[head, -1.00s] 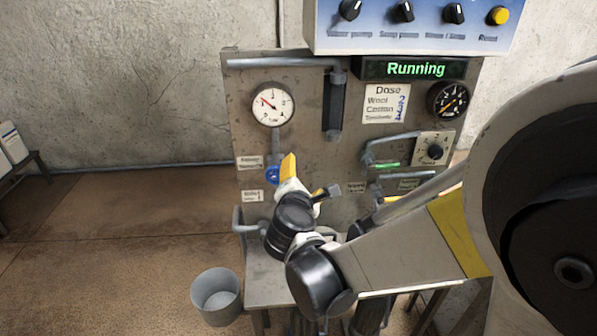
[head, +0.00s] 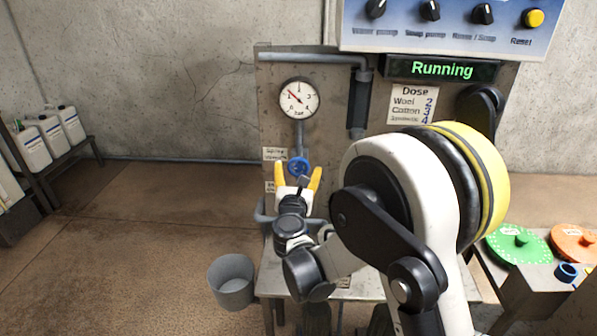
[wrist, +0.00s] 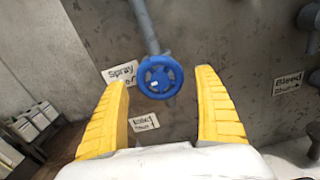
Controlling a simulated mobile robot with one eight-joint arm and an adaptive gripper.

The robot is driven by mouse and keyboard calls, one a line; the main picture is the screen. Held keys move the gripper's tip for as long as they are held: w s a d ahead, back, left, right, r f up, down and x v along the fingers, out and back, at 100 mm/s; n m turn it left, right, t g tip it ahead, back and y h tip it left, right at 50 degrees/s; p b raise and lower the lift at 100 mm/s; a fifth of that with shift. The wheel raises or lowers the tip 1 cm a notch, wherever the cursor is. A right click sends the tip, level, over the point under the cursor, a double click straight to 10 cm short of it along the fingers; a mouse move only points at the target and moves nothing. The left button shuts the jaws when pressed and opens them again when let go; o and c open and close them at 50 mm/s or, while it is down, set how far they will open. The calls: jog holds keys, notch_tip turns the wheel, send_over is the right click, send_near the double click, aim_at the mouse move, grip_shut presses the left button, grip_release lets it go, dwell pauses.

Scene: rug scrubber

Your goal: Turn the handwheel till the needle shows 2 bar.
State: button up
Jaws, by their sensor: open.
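The blue handwheel (head: 299,166) sits on a grey pipe below the round white gauge (head: 299,99). The gauge needle slants to the upper left; its exact reading is too small to tell. My gripper (head: 298,171) is open, with its yellow fingers below and to either side of the handwheel in the head view. In the wrist view, the handwheel (wrist: 160,78) shows between the tips of my open gripper (wrist: 164,76). The fingers do not grip it, and the depth of the gap is hard to judge.
A Spray label (wrist: 121,73) is left of the wheel and another label (wrist: 145,122) is below it. A grey bucket (head: 232,282) stands on the floor at left. White canisters (head: 50,135) stand on a rack. Green (head: 519,247) and orange (head: 575,243) discs lie at right.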

jog(key=shift+w, duration=0.75)
jog(key=c, duration=1.2)
